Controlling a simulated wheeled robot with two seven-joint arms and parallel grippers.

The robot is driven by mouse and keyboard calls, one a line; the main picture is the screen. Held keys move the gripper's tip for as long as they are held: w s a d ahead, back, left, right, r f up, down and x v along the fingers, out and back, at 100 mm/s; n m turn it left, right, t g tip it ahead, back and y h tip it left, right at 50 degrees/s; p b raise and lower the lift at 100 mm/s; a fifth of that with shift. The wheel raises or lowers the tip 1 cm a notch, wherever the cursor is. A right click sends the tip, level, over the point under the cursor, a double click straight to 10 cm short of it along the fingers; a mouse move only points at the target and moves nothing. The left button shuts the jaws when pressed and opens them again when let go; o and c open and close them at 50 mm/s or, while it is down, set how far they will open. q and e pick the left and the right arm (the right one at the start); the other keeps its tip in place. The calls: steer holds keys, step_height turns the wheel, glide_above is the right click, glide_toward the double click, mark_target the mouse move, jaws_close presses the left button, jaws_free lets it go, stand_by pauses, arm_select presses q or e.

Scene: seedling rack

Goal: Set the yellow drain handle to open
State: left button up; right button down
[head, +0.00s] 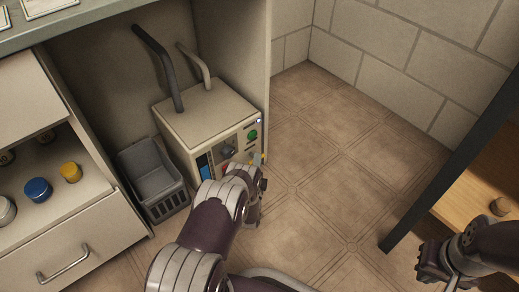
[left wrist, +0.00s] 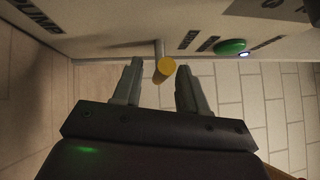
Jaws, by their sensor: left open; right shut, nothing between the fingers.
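The yellow drain handle (left wrist: 165,68) shows in the left wrist view as a round yellow end on a pale stem from the pump box's panel. In the head view only a bit of the handle (head: 263,157) shows at the box's front edge beside my gripper. My left gripper (left wrist: 158,72) is open, its fingertips on either side of the yellow end, with visible gaps. In the head view my left gripper (head: 259,184) is at the box's front, partly hidden by my arm. I cannot read the handle's setting. My right gripper (head: 432,270) is shut and empty, far right.
The pump box (head: 200,112) has a green button (left wrist: 231,46), a lit lamp (left wrist: 244,54) and two hoses. A grey basket (head: 155,178) stands left of it. A drawer cabinet (head: 70,240) is further left. The tiled floor (head: 320,190) to the right is clear.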

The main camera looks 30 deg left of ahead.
arm_select(q)
steer(key=shift+r, duration=0.1)
jaws_close()
steer(key=d, duration=0.1)
steer(key=s+d, duration=0.1)
steer(key=d+p, duration=0.1)
steer(key=d, duration=0.1)
steer(key=shift+s, duration=0.35)
jaws_free()
